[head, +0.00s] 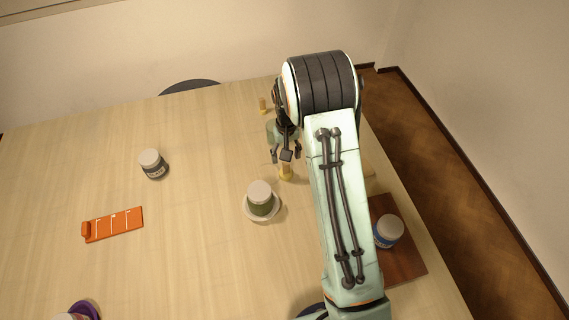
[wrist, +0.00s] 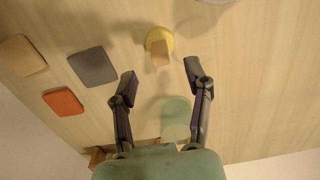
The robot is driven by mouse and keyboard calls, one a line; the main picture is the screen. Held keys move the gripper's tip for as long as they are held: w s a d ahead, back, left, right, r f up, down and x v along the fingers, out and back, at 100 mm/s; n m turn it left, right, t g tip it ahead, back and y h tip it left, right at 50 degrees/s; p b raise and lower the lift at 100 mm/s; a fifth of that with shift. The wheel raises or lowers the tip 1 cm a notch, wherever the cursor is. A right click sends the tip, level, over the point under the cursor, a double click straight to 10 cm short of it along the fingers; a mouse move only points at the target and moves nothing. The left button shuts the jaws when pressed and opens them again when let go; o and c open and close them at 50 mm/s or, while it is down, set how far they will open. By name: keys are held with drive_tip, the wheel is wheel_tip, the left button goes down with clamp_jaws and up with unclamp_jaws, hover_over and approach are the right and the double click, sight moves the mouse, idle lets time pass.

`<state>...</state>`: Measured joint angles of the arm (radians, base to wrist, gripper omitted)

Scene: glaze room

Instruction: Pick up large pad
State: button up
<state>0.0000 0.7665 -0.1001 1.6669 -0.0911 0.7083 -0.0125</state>
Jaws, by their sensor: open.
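Three flat pads lie in a group at the left of the wrist view: a grey pad (wrist: 92,66), a tan pad (wrist: 22,56) and a smaller orange pad (wrist: 63,102). The grey and tan ones look close in size, so I cannot tell surely which is the large pad. In the head view my arm hides most of that area. My gripper (wrist: 161,78) is open and empty above the table, to the right of the pads in the wrist view. It also shows in the head view (head: 286,154).
A yellow round piece with a tan block (wrist: 160,42) stands just beyond my fingertips. A green-labelled jar (head: 261,198) sits on a white saucer nearby. A blue-labelled jar (head: 389,231) stands on a brown board (head: 409,262). An orange rack (head: 113,224) and dark-labelled jar (head: 153,163) are left.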

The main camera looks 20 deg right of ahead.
sight(286, 163)
wheel_tip(286, 163, down, 4)
drive_tip(key=shift+f, duration=0.25)
clamp_jaws()
drive_tip(key=shift+r, duration=0.1)
